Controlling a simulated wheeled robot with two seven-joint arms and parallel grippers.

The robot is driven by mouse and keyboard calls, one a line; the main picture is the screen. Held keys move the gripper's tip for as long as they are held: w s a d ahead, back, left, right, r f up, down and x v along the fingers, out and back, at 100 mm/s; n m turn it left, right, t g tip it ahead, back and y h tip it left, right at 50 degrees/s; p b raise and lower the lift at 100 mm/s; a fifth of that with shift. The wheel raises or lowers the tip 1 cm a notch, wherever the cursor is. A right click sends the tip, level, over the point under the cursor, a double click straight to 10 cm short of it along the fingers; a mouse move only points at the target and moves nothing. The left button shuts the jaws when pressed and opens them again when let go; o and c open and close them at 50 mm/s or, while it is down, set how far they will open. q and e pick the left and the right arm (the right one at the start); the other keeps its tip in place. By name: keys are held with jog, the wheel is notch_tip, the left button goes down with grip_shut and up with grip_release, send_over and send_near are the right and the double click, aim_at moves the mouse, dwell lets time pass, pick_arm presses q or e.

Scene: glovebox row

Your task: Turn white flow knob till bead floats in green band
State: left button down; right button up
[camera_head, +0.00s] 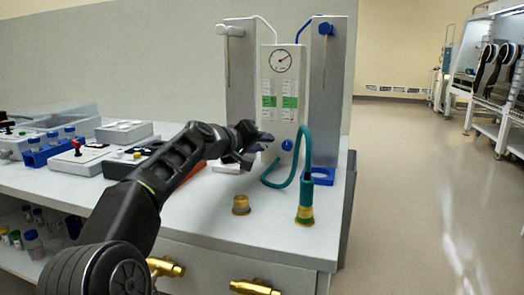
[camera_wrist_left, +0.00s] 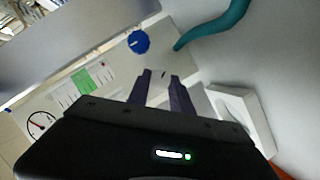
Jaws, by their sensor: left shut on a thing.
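The white flow panel (camera_head: 302,85) stands upright at the bench's back right, with a round dial (camera_head: 282,61) above two scales that have green bands (camera_head: 269,101). The beads are too small to make out. A blue knob (camera_head: 287,145) sits low on the panel's right. My left gripper (camera_head: 262,144) reaches the panel's lower left and hides the white knob in the head view. In the wrist view, the purple-grey fingers of my left gripper (camera_wrist_left: 163,82) are shut on the white knob (camera_wrist_left: 161,74), which shows a dark mark. My right gripper is not in view.
A teal hose (camera_head: 306,160) loops beside the blue knob to a brass-ended coupling (camera_head: 305,212). A brass fitting (camera_head: 241,205) stands on the bench. A white block (camera_wrist_left: 243,118) lies near the gripper. Boxes and a blue vial rack (camera_head: 52,150) fill the left.

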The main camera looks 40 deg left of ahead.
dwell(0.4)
pick_arm(q)
jog(key=c, duration=1.1)
grip_release()
jog(key=shift+c, duration=0.2)
jog(key=v, duration=0.7)
jog(key=shift+s+r, duration=0.1)
jog(key=shift+s, duration=0.2)
jog(key=shift+s, duration=0.1)
